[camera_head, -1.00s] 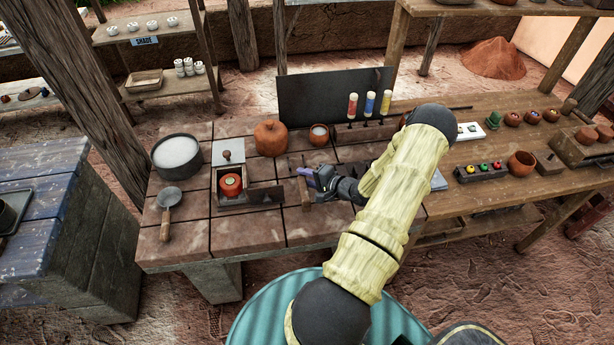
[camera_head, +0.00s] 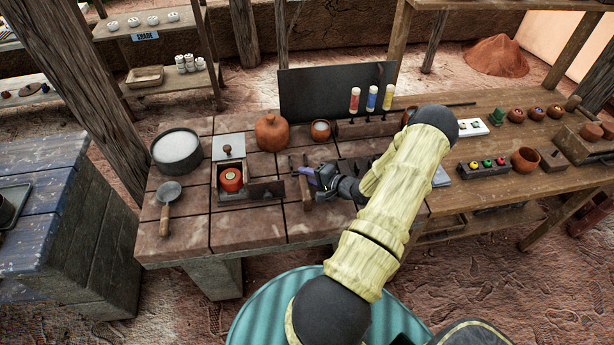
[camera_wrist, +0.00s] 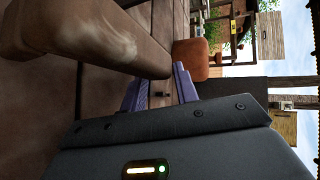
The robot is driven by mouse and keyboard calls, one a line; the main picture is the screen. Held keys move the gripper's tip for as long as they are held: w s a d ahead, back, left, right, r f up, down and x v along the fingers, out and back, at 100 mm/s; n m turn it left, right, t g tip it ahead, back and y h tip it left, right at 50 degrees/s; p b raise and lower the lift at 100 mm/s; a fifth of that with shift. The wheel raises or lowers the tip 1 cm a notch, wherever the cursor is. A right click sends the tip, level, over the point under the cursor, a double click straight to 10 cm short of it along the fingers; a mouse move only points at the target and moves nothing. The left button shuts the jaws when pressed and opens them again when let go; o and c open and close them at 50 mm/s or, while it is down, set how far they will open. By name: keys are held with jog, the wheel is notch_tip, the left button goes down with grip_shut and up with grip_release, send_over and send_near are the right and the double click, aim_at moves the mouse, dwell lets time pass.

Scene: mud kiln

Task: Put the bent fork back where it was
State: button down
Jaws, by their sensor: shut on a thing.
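My gripper (camera_head: 316,178), with purple fingers, is low over the brick worktop, right of the small square burner. It is shut, apparently on the bent fork, but the arm and fingers hide most of what it holds, and its prongs and bend cannot be made out. The purple fingers (camera_wrist: 158,90) also show in the wrist view, with a small dark piece between them. A thick brown wooden bar (camera_wrist: 95,40) lies close beside them there; I cannot tell whether it belongs to the fork.
A burner (camera_head: 231,180) with an orange pot, a lidded clay pot (camera_head: 271,132) and a small cup (camera_head: 320,130) stand nearby. Colored tubes (camera_head: 371,99) stand behind. Front bricks are clear.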

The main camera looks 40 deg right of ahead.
jog(key=shift+f, duration=0.15)
jog(key=c, duration=1)
grip_release()
jog(key=shift+f, duration=0.1)
jog(key=b+v, duration=0.2)
jog(key=v, duration=1.5)
jog(key=shift+s+b, duration=0.25)
jog(key=shift+b, duration=0.1)
jog(key=shift+w, duration=0.1)
